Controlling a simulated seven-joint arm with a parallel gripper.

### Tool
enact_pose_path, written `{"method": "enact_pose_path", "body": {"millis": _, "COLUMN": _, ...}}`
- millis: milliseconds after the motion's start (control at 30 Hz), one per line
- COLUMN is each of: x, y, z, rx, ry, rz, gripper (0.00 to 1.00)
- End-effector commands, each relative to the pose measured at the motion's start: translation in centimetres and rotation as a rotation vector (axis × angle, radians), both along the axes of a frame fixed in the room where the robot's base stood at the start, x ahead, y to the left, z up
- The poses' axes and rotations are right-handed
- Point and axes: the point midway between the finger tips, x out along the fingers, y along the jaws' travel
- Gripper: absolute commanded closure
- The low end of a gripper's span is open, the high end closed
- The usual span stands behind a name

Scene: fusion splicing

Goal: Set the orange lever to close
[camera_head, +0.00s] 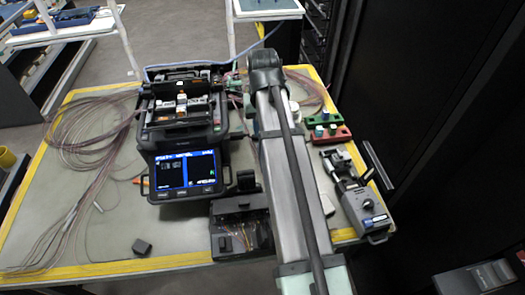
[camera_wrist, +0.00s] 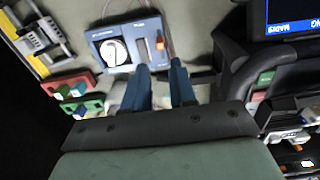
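The orange lever (camera_wrist: 160,41) is a small orange piece on the right part of a blue-faced device (camera_wrist: 138,30), in the top middle of the wrist view. The device also has a round white dial to the lever's left. My gripper (camera_wrist: 159,66) has two blue fingers set apart with nothing between them. The fingertips appear just below the lever in the picture; the distance to it cannot be told. In the head view my arm hides the gripper, the device and the lever.
A fusion splicer (camera_head: 185,130) with a lit screen stands left of my arm. Right of it are green and red holders (camera_head: 328,133) and a grey tool (camera_head: 365,208). Coiled cables (camera_head: 85,135) cover the left side of the table (camera_head: 60,235). A black tray (camera_head: 240,225) lies in front.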

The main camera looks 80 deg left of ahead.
Motion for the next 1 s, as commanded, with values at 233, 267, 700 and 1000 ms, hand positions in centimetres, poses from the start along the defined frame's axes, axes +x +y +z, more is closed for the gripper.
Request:
{"method": "enact_pose_path", "body": {"millis": 233, "x": 0.0, "y": -0.1, "z": -4.3, "rx": -0.003, "ry": -0.001, "rz": -0.001, "gripper": 0.74}}
{"method": "enact_pose_path", "body": {"millis": 267, "x": 0.0, "y": -0.1, "z": -4.8, "rx": -0.002, "ry": -0.001, "rz": -0.001, "gripper": 0.74}}
{"method": "enact_pose_path", "body": {"millis": 700, "x": 0.0, "y": 0.0, "z": -10.3, "rx": -0.002, "ry": -0.001, "rz": -0.001, "gripper": 0.74}}
{"method": "enact_pose_path", "body": {"millis": 1000, "x": 0.0, "y": 0.0, "z": -11.0, "rx": 0.000, "ry": -0.001, "rz": -0.001, "gripper": 0.74}}
